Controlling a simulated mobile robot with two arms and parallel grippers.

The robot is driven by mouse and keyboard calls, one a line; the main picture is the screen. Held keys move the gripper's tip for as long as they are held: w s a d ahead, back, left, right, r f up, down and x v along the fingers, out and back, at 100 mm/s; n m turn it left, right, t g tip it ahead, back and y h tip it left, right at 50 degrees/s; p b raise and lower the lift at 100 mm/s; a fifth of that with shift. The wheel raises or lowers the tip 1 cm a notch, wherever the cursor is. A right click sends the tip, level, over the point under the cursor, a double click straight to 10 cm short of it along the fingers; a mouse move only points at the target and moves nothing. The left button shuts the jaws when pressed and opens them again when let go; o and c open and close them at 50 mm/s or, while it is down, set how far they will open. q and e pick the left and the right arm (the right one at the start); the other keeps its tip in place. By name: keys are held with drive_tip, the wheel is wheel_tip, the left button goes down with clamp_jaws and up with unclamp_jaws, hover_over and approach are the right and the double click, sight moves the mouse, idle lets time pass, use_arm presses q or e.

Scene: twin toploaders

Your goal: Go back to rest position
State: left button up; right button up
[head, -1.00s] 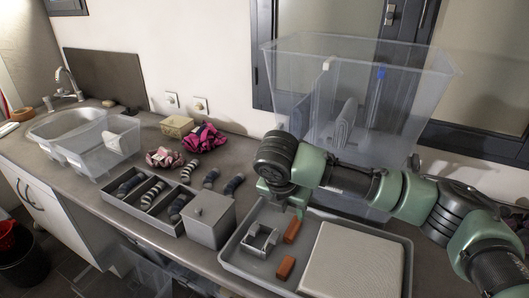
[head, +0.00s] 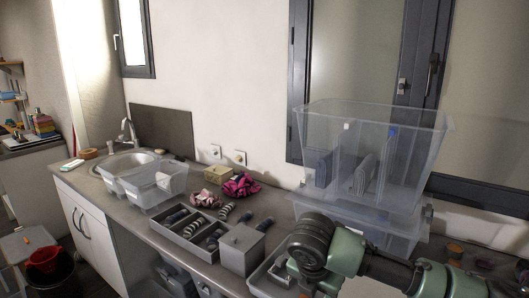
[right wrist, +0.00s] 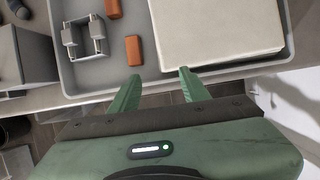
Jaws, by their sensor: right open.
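My right arm comes in from the lower right in the head view, and its gripper there is mostly hidden behind its own wrist. In the right wrist view my right gripper (right wrist: 160,82) is open and empty, its two green fingers spread apart. The fingertips are at the near edge of a grey tray (right wrist: 75,80). In the tray are a grey metal bracket-like piece (right wrist: 84,38), two orange-brown blocks (right wrist: 134,50) and a large pale flat box (right wrist: 215,28). My left gripper is not in view.
A tall clear bin (head: 330,150) stands on another at the back right. A grey sectioned tray (head: 180,236) with rolled striped items, a grey lidded box (head: 242,250) and clear tubs (head: 160,188) by the sink (head: 130,160) line the counter.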

drive_tip(key=s+a+f+m+y, duration=0.6)
drive_tip(key=s+a+f+m, duration=0.35)
drive_tip(key=s+f, duration=0.2)
drive_tip(key=s+d+f+m+h, duration=0.2)
drive_tip(key=s+d+f+m, duration=0.1)
drive_tip(key=s+d+m, duration=0.6)
drive_tip(key=s+d+f+m+h, duration=0.1)
drive_tip(key=s+d+f+m, duration=0.2)
drive_tip(key=s+d+m, duration=0.5)
wheel_tip(320, 180, down, 26)
drive_tip(key=s+r+g, duration=0.1)
drive_tip(key=s+g, duration=0.1)
drive_tip(key=s+d+f, duration=0.2)
drive_tip(key=s+f, duration=0.6)
drive_tip(key=f, duration=0.1)
drive_tip(key=s+d+f, duration=0.2)
drive_tip(key=s+f, duration=0.6)
drive_tip(key=s, duration=0.1)
drive_tip(key=shift+f+g+h, duration=0.35)
drive_tip(key=shift+g+h, duration=0.05)
